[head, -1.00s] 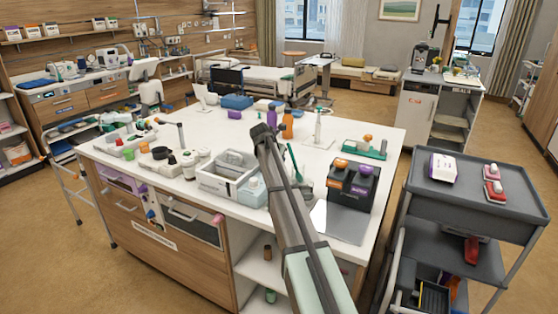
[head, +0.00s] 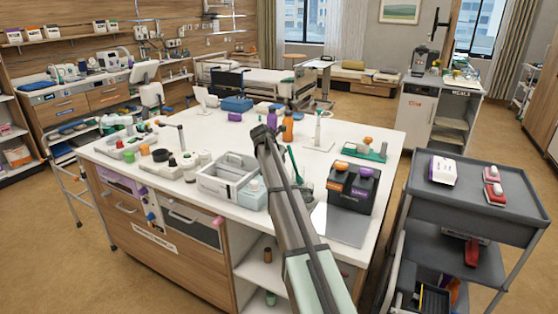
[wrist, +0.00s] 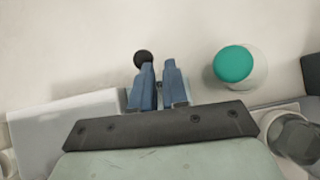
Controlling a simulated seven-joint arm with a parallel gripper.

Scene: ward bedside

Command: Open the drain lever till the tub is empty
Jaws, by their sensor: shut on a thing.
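My gripper (wrist: 158,78) shows in the wrist view, its two blue fingers close together over a pale surface. A round black knob (wrist: 143,57) shows at the tip of the left finger. It looks like the end of a lever; the rest of it is hidden by the fingers, which are shut on it. In the head view my arm hides the gripper and the lever. A grey-white open tub (head: 212,188) stands on the counter left of my arm. I cannot see its water level or the drain.
In the wrist view a teal-capped container (wrist: 234,63) stands right of the fingers, and a clear round vessel (wrist: 298,137) is at lower right. A dark two-part box (head: 352,190) stands right of my arm on the white counter (head: 375,125). A grey cart (head: 470,205) stands at right.

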